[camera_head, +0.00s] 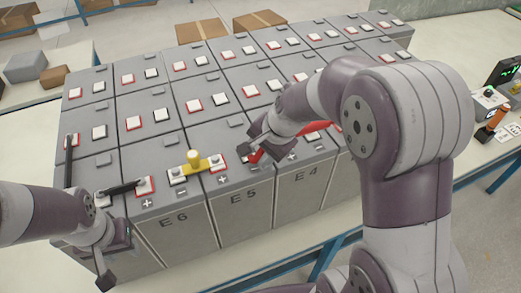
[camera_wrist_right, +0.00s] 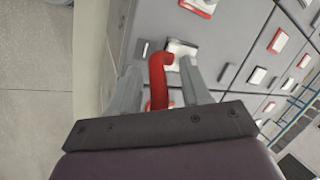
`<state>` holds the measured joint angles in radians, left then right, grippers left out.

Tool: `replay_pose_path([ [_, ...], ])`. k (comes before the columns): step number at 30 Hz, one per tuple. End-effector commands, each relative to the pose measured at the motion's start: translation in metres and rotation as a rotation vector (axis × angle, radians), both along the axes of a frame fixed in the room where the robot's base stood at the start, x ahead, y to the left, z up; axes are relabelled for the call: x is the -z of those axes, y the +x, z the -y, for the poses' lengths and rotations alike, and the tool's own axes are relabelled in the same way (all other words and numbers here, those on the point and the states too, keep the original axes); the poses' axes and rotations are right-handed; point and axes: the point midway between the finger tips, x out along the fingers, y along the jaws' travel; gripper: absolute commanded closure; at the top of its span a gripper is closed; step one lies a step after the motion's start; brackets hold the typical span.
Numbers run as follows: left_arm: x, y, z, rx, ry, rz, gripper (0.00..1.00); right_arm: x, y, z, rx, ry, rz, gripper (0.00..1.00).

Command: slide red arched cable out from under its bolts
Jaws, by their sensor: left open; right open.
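The red arched cable (camera_wrist_right: 160,75) rises between the two open fingers of my right gripper (camera_wrist_right: 158,90) in the right wrist view. A gap shows on each side of it. Its lower part is hidden by the gripper body. In the head view a bit of red cable (camera_head: 255,156) shows beside my right gripper (camera_head: 268,147), over the front battery row near E5 and E4. My right arm hides much of the cable and its bolts. My left gripper (camera_head: 118,262) is open and empty, in front of the battery row at the lower left.
Grey batteries (camera_head: 180,222) stand in rows on the table. A yellow bar with a knob (camera_head: 194,162) bridges two terminals by E6. Black links (camera_head: 122,188) join terminals at the left. An orange-handled tool (camera_head: 496,116) and a meter (camera_head: 509,70) are at the right.

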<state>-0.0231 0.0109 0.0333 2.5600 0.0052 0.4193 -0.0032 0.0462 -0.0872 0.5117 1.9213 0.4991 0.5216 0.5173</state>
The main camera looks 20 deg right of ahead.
Motion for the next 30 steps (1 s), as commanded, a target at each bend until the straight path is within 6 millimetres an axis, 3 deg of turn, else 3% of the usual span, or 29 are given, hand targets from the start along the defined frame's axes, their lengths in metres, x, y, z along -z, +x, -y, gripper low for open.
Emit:
replay_pose_path([
  [2, 0.0, 0.0, 0.0, 0.0, 0.0, 0.0, 0.57, -0.0002, -0.0001, 0.0, 0.0, 0.0, 0.0, 0.56],
  [6, 0.0, 0.0, 0.0, 0.0, 0.0, 0.0, 0.57, -0.0003, -0.0002, 0.0, 0.0, 0.0, 0.0, 1.0],
  [30, -0.0007, 0.0, 0.0, 0.0, 0.0, 0.0, 0.57, -0.0031, -0.0095, 0.001, 0.0, 0.0, 0.002, 1.0],
])
